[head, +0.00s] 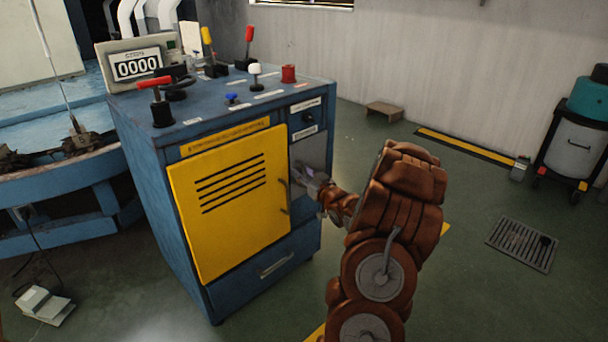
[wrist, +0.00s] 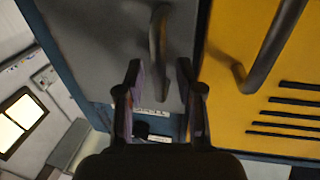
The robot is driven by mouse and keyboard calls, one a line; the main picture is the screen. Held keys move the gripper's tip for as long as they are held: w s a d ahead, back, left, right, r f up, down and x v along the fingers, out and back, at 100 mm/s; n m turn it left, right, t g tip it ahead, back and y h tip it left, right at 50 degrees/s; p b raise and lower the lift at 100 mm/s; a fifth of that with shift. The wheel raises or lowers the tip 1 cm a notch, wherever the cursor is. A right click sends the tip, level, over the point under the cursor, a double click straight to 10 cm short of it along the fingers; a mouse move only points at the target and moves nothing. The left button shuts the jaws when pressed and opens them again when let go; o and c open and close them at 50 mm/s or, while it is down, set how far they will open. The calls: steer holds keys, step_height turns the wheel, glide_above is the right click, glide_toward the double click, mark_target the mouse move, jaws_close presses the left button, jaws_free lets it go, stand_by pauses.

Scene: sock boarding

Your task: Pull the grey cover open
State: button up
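The grey cover (head: 308,150) is a flat panel on the front of the blue cabinet, right of the yellow door; it looks closed. In the wrist view the cover (wrist: 100,40) fills the upper left, with a dark curved bar handle (wrist: 159,45) upright on it. My gripper (head: 304,176) is at the cover in the head view and hides its lower part. In the wrist view my gripper (wrist: 160,72) is open, one finger on each side of the handle's lower end. I see gaps on both sides; the depth between fingertips and handle is hard to tell.
The yellow door (head: 230,200) has its own handle (wrist: 265,55) close beside the grey cover. The blue cabinet (head: 140,190) carries levers and knobs on top. A floor grate (head: 522,243) and a bin (head: 572,150) are on the right.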

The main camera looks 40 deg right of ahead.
jaws_close()
stand_by(0.3)
steer(key=shift+s+r+p, duration=0.1)
steer(key=shift+p, duration=0.2)
